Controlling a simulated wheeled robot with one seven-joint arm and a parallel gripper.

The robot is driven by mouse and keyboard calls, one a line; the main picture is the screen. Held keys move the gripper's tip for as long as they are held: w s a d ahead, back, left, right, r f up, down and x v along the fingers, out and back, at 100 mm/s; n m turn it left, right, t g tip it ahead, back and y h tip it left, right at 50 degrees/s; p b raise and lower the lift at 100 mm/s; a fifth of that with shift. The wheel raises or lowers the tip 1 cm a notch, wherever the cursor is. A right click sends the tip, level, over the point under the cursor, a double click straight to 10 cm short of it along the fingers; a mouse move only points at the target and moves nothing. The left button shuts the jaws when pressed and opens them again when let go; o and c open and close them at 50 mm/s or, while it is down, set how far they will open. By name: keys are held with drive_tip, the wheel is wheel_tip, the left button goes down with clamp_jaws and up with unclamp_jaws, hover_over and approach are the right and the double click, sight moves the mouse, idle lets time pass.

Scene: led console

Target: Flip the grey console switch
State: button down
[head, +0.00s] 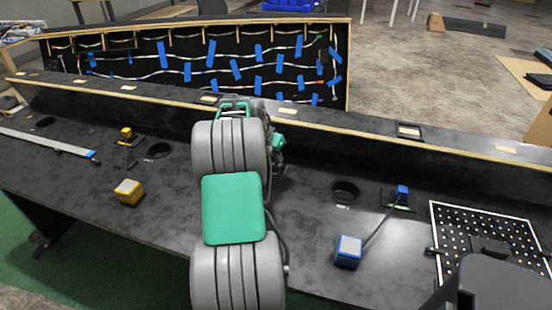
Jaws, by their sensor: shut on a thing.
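My grey and green arm reaches from the bottom centre over the black console desk (110,180). My gripper (279,170) shows only as a small dark part at the arm's far right side, low by the desk. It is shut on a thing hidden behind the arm. I see no grey switch; the arm covers the middle of the desk, and whether the switch is in the jaws cannot be seen.
A raised ledge (330,118) runs behind.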

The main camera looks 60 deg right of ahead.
sight(273, 174)
drive_tip(key=a+f+h+b, duration=0.1)
drive_tip(key=h+b, duration=0.1)
drive_tip(key=b, duration=0.4)
drive_tip(key=shift+h, duration=0.3)
drive_tip(key=h+b, duration=0.1)
drive_tip(key=b, duration=0.2)
drive_tip(key=a+h+b, duration=0.1)
drive_tip(key=b, duration=0.3)
drive_tip(key=shift+s+f+t+h, duration=0.1)
drive_tip(key=shift+f+t+h, duration=0.15)
drive_tip(key=shift+t+h, duration=0.05)
drive_tip(key=h+b, duration=0.1)
drive_tip(key=b, duration=0.3)
drive_tip(key=a+h+b, duration=0.1)
drive_tip(key=h+b, duration=0.1)
drive_tip(key=b, duration=0.2)
drive_tip(key=shift+s+a+m, duration=0.1)
drive_tip(key=shift+m, duration=0.3)
drive_tip(key=shift+a+r+h+b, duration=0.1)
drive_tip(key=shift+r+h+b, duration=0.1)
drive_tip(key=shift+h+b, duration=0.5)
drive_tip(key=shift+r, duration=0.15)
drive_tip(key=c, duration=1.5)
unclamp_jaws()
drive_tip(key=shift+a, duration=0.1)
